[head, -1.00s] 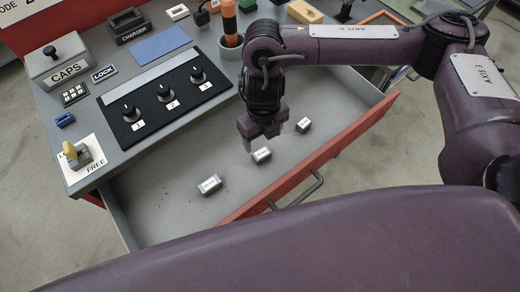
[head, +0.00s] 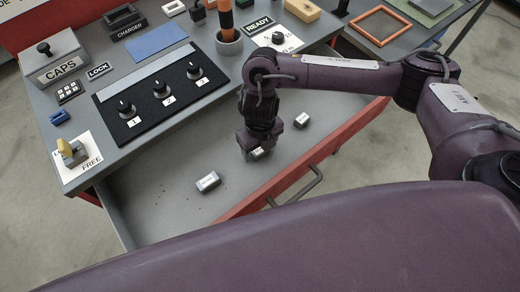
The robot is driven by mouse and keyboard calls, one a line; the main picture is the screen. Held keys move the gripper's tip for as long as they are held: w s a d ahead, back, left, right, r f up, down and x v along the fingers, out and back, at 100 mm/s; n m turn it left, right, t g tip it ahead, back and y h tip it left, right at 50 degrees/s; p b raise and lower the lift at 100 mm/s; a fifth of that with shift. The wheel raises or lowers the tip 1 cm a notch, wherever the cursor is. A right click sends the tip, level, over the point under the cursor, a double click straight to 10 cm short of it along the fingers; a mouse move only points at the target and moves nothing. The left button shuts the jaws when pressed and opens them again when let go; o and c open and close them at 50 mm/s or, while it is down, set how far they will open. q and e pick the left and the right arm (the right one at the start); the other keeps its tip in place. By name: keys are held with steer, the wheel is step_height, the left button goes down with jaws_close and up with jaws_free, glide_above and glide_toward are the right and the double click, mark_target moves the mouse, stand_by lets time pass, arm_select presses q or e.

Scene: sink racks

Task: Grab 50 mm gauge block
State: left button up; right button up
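Three small metal gauge blocks with white labels lie in the open drawer (head: 165,205). The left block (head: 208,182) is the longest-looking, the middle block (head: 257,153) is at my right gripper, and the right block (head: 302,120) lies further back. The labels are too small to read, so I cannot tell which is the 50 mm one. My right gripper (head: 254,153) points down at the middle block and partly hides it. Its fingers are too hidden to show whether they are open or closed on the block. My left gripper is out of view.
The drawer's red front (head: 335,143) with its handle (head: 298,190) borders the blocks. Behind is the worktop with a black knob panel (head: 160,92), a cup (head: 229,42) with an orange-handled tool, and a lever on a FREE plate (head: 75,160). The drawer's left part is clear.

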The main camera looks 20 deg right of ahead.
steer(key=c, duration=1.2)
